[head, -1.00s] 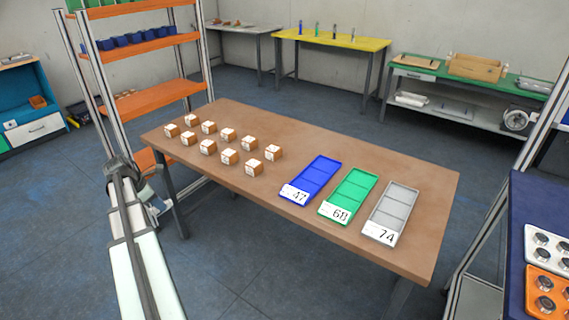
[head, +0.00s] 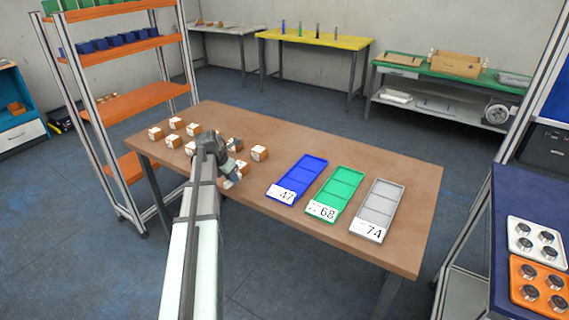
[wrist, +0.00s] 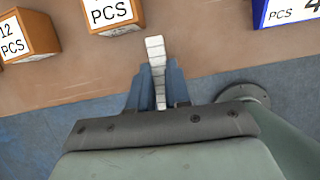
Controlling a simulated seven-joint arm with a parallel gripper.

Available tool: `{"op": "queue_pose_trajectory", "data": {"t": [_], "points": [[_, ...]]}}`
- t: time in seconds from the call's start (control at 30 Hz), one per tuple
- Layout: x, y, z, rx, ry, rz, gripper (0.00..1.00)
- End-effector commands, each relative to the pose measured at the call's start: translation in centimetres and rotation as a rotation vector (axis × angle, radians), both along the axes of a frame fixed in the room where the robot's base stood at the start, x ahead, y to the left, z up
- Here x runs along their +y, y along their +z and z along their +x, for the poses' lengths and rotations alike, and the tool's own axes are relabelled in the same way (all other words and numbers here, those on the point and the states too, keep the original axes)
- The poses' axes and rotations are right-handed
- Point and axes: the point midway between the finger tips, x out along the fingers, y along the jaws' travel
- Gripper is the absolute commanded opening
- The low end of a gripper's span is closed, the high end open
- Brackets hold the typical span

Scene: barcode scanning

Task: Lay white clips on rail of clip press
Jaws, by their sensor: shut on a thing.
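My gripper (head: 231,180) is over the front edge of the brown table, beside the small boxes. In the wrist view, its blue fingers (wrist: 157,82) are shut on a white segmented strip (wrist: 155,48), which sticks out past the fingertips. I cannot tell if the strip is one white clip or several. The strip's far end is near the table edge and apart from the boxes. I cannot make out a clip press or its rail in either view.
Several small labelled boxes (head: 259,153) stand on the table (head: 400,168); my arm hides some. A blue tray (head: 298,178), a green tray (head: 336,192) and a grey tray (head: 378,208) lie to the right. An orange-shelved rack (head: 135,98) stands at left.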

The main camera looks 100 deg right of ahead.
Motion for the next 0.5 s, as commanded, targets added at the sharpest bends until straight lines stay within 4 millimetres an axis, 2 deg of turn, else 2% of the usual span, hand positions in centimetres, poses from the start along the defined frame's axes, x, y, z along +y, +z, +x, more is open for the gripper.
{"op": "queue_pose_trajectory", "data": {"t": [0.03, 0.2, 0.33, 0.5], "points": [[0.0, 0.1, -1.7, -0.001, 0.003, -0.001, 0.00], [0.2, 0.5, -5.9, -0.001, 0.026, -0.001, 0.00], [0.4, 0.7, -8.2, 0.000, 0.039, 0.000, 0.00], [0.5, 0.9, -9.7, 0.000, 0.049, 0.000, 0.00]]}}
